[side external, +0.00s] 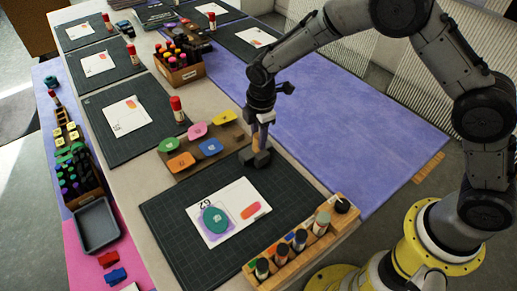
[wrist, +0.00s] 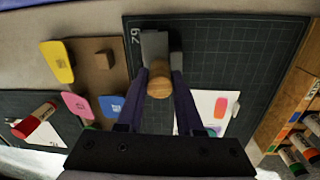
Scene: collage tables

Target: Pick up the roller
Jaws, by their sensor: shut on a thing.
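The roller (side external: 257,158) has a dark grey head and a wooden handle. It is upright under my gripper (side external: 262,126), by the far corner of the near dark cutting mat (side external: 170,210). In the wrist view the round wooden handle end (wrist: 160,87) sits between the two fingers of my gripper (wrist: 159,78), with the grey head (wrist: 155,45) beyond it. My gripper is shut on the handle. I cannot tell whether the head touches the surface below.
A brown board (side external: 181,177) with several coloured pads lies left of the roller. A white sheet (side external: 229,235) with coloured shapes lies on the mat. A wooden rack of bottles (side external: 331,238) stands at the near right. The purple table (side external: 340,130) behind is clear.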

